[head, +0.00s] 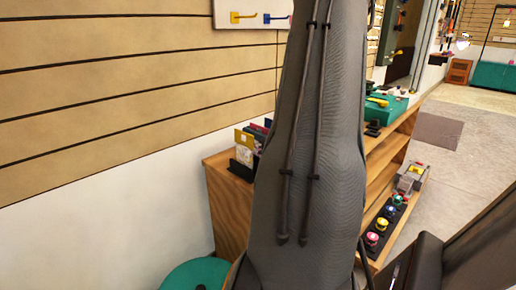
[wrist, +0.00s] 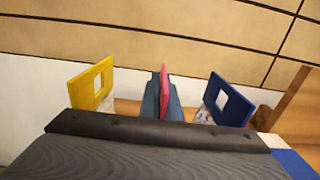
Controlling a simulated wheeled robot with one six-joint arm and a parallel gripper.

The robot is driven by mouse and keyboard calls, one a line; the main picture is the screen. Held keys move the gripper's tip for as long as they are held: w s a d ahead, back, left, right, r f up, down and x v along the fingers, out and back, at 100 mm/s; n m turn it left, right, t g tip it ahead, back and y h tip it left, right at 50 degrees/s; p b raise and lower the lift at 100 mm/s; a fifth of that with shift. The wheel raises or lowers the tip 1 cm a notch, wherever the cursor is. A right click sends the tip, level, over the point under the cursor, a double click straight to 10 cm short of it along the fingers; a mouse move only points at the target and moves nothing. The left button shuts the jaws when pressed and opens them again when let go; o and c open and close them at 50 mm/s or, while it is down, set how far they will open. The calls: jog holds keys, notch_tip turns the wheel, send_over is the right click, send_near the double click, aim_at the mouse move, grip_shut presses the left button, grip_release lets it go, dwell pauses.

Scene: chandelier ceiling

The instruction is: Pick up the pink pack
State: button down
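The pink pack (wrist: 164,92) is a thin upright card in the middle of the wrist view. My gripper (wrist: 163,100) has its two slate-grey fingers close on either side of it, with no clear gap, so it looks shut on the pack. The pack's lower part is hidden behind the fingers and my dark gripper bar. In the head view a bit of red-pink shows among the upright packs on the wooden cabinet. My gripper is hidden behind my arm there.
A yellow pack (wrist: 91,84) stands to the left and a blue pack (wrist: 228,100) to the right, both apart from my fingers. The wooden cabinet (head: 229,208) stands against the slatted wall. A teal case (head: 380,108) and several colored buttons sit on its right side.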

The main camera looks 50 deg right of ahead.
jog(key=shift+f, duration=0.15)
notch_tip(320, 180, up, 10)
jog(key=shift+r+p, duration=0.1)
jog(key=shift+p, duration=1.1)
jog(key=shift+r, duration=0.1)
